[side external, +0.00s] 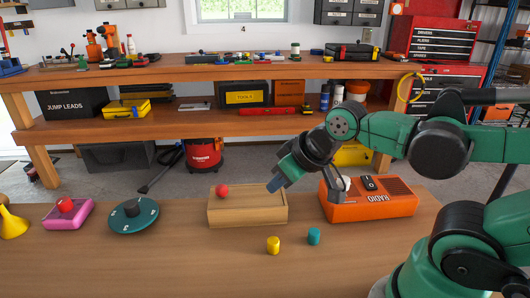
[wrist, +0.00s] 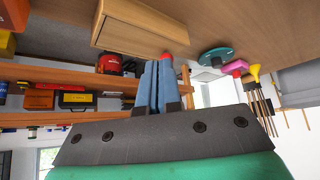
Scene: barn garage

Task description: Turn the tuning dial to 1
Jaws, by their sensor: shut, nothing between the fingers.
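A round teal dial (side external: 145,222) with a dark raised knob (side external: 132,208) lies on the bench at left. A white mark like a 3 shows on its front rim; its other marks are too small to read. The dial also shows in the wrist view (wrist: 217,57), beyond my fingertips. An orange radio (side external: 385,203) on the right has a pale round knob and a black switch on top. My gripper (side external: 275,184) is shut and empty, in the air by the right end of the wooden box, well right of the teal dial. Its blue fingers show in the wrist view (wrist: 157,64).
A wooden box (side external: 248,214) with a red ball (side external: 222,191) stands between dial and radio. Yellow (side external: 273,246) and teal (side external: 313,236) cylinders stand in front. The front-left bench is clear.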

